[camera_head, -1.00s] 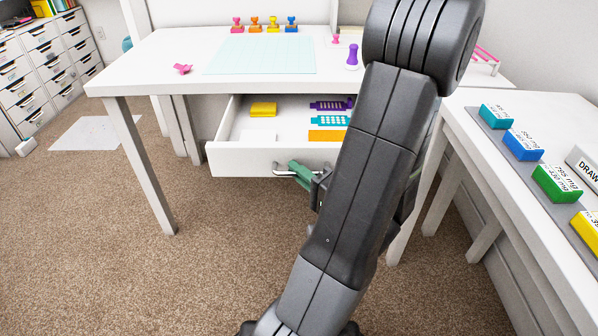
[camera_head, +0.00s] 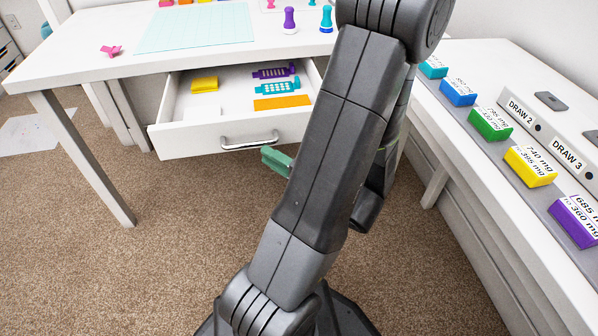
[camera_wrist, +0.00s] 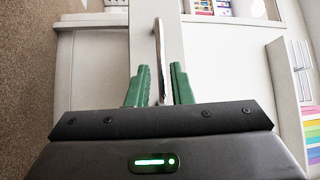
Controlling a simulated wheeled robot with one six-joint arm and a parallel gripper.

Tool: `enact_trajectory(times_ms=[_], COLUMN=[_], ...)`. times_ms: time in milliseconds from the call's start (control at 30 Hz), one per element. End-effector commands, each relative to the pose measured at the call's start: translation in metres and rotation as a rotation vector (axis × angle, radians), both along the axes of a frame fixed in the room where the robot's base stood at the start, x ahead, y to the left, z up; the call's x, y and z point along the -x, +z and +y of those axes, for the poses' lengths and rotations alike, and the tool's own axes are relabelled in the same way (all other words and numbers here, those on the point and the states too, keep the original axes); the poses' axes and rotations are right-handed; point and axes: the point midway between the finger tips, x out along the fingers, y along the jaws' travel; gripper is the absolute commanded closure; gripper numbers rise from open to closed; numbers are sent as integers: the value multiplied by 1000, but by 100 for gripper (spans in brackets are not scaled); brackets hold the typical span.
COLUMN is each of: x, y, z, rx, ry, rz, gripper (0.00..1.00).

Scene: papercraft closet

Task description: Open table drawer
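The white table drawer (camera_head: 185,140) stands pulled out below the white table (camera_head: 75,62), with its inside visible in the head view. Its metal bar handle (camera_head: 249,145) is on the drawer front. My gripper (camera_head: 276,160), with green fingers, is just in front of and right of the handle, apart from it in the head view. In the wrist view my gripper (camera_wrist: 160,76) has its fingers spread, with the handle (camera_wrist: 160,45) lying ahead between them and a gap on each side. My arm hides the right part of the drawer.
The drawer holds a yellow block (camera_head: 204,84), a purple item (camera_head: 273,72), a teal item (camera_head: 277,87) and an orange strip (camera_head: 282,103). A white side counter (camera_head: 480,75) with coloured labelled boxes stands at the right.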

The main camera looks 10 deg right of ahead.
Motion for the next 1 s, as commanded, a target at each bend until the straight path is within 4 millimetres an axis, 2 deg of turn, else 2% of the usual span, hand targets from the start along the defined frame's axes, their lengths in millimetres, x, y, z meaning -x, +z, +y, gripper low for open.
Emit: enact_trajectory(times_ms=[200,400,600,1000], x=[23,40,48,48], y=[-4,-7,-9,-9], z=[-25,-41,-48,-49], rx=[-1,-1,0,0], ry=[-6,-3,0,0], rz=[0,1,0,0], gripper=[80,80,80,80])
